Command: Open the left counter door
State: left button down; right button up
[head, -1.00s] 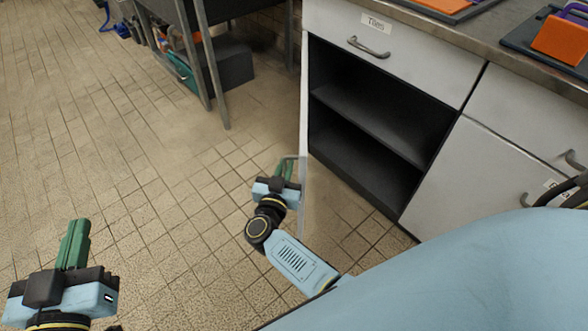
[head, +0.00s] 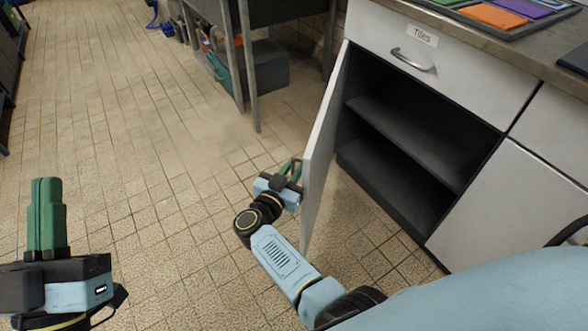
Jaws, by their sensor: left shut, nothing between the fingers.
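The left counter door (head: 322,150) is a pale panel standing swung out at the left side of the cabinet under the "Tiles" drawer. The dark cabinet interior (head: 405,130) with its shelf is exposed. My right gripper (head: 290,170) is at the door's free edge, on its left side, with its green fingers close to or touching the door. The door's handle is not clear there, and I cannot tell whether the fingers are closed on it. My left gripper (head: 46,205) is at the lower left over bare floor, its green fingers shut and empty, away from the door.
A white drawer (head: 440,60) with a grey handle is above the opening. A closed white door (head: 510,205) is to its right. Coloured tiles (head: 495,15) lie on the countertop. A metal-legged table (head: 250,65) stands behind. The tiled floor at left is free.

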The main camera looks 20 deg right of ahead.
jog(key=shift+o, duration=0.8)
jog(key=shift+a, duration=0.1)
